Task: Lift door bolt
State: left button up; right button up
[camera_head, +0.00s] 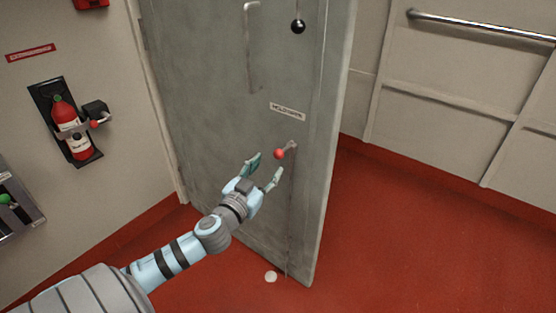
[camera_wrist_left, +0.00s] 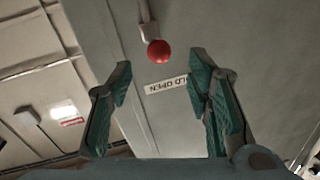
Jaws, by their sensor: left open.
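The door bolt is a thin vertical rod with a red ball knob (camera_head: 279,154) on the lower part of the grey door (camera_head: 225,130). In the left wrist view the red knob (camera_wrist_left: 159,51) hangs on its small stem, ahead of the fingertips and between their lines. My left gripper (camera_head: 264,166) is open and empty, just below the knob and apart from it; its fingers also show in the left wrist view (camera_wrist_left: 163,80). My right gripper is not in view.
A hold-open label (camera_head: 287,111), a grey handle (camera_head: 250,45) and a black ball (camera_head: 298,26) are higher on the door. A handrail (camera_head: 480,27) runs along the right wall. Red floor (camera_head: 400,230) to the right is clear.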

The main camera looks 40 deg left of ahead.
aim_at(276, 157)
pick_arm(q)
jog(key=x, duration=0.8)
jog(key=shift+d, duration=0.1)
grip_shut()
